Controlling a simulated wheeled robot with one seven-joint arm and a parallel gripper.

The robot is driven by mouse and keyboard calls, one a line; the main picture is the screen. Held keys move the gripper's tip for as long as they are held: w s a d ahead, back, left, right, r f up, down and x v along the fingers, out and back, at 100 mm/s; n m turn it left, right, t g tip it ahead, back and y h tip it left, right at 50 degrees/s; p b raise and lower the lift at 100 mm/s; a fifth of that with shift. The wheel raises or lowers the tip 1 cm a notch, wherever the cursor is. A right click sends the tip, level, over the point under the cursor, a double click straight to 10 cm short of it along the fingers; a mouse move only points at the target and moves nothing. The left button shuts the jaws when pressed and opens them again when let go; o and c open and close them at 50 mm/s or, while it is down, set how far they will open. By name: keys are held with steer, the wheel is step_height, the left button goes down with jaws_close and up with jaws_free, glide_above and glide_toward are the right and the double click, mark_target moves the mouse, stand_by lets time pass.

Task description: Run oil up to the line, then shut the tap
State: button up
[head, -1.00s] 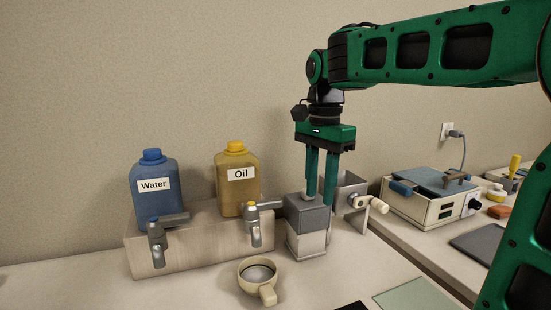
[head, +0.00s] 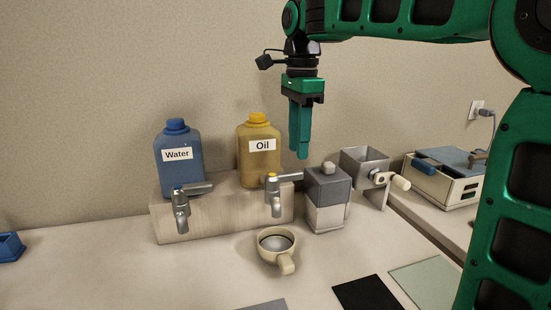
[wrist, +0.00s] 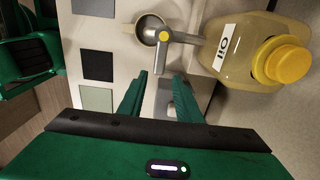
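The yellow oil bottle (head: 258,170) stands on a light block, with a grey tap (head: 275,197) on its front. The tap's lever points right, across the spout pipe; from above it shows in the wrist view (wrist: 161,58). I see no stream at the spout. A cream cup (head: 290,262) stands on the counter in front of and below this tap; the tap partly covers it in the wrist view (wrist: 141,33). Its inside looks grey with a dark ring; I cannot tell the liquid level. My gripper (head: 301,157) is open and empty, raised right of the oil bottle; its fingers (wrist: 163,78) are apart.
A blue water bottle (head: 178,172) with its own tap (head: 181,210) is on the left. A grey-topped box with a knob (head: 326,190) and a hand-cranked hopper (head: 362,165) stand right of the block. Flat mats (head: 367,293) lie front right.

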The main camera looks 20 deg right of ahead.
mark_target(298, 171)
steer(key=shift+f, duration=2.4)
steer(key=shift+s+f, duration=0.1)
steer(key=shift+f, duration=0.4)
